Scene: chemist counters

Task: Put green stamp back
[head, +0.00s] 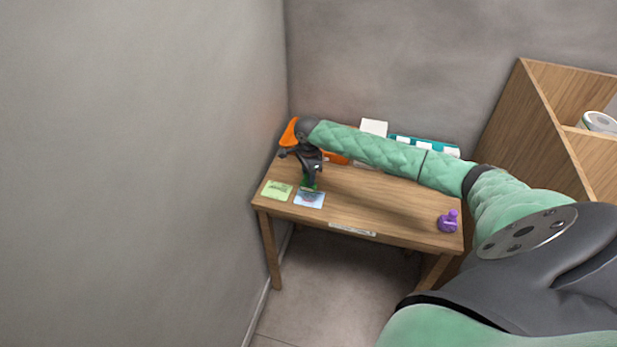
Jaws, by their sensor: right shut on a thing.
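The green stamp (309,184) is in my right gripper (311,176), near the left front of the wooden table (385,209). The gripper points down and is shut on the stamp. The stamp is at the back edge of a blue card (309,199); I cannot tell whether it touches the card or the table. A green card (276,190) lies just left of the blue card. The gripper hides part of the stamp. My left gripper is out of view.
A purple stamp (448,222) stands at the table's right front. A white box (374,127) and a teal-and-white rack (425,146) are at the back, partly behind my right arm. A wall (150,170) rises close on the left; a wooden shelf (525,115) is at right.

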